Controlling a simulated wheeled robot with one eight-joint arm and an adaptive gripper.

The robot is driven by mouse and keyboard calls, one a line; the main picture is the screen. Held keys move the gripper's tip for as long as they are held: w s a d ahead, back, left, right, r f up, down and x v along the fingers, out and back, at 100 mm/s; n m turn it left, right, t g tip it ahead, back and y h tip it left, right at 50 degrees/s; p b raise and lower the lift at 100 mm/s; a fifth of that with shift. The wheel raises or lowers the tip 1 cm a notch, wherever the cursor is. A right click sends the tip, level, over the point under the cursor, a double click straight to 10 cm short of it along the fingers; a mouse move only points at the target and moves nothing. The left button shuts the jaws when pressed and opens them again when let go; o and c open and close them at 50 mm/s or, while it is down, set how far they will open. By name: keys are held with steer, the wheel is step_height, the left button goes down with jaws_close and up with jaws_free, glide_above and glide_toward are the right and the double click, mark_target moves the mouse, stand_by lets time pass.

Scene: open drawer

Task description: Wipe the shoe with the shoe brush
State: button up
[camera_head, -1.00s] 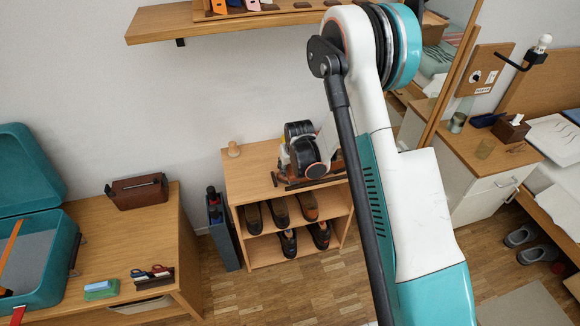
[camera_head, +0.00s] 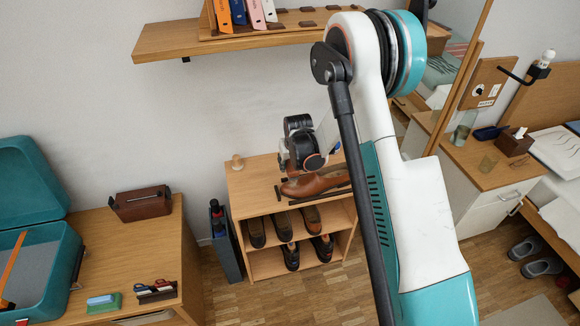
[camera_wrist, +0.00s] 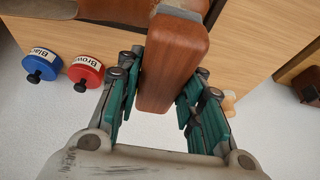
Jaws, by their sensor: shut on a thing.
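A brown leather shoe (camera_head: 315,182) lies on a dark stand on top of the wooden shoe rack (camera_head: 250,183). My gripper (camera_wrist: 160,105) is shut on the shoe brush (camera_wrist: 172,65), a brown wooden block that points up the wrist view between the teal finger pads. In the head view my gripper (camera_head: 298,148) is just above and behind the shoe, toward its left end. My arm hides the area to the right of the shoe.
Several other shoes (camera_head: 283,227) stand on the rack's lower shelves. A wooden peg (camera_head: 237,162) stands at the rack's back left corner. A dark holder (camera_head: 224,240) is beside the rack.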

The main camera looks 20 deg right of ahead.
steer(key=shift+r+p, duration=0.8)
steer(key=shift+r, duration=1.15)
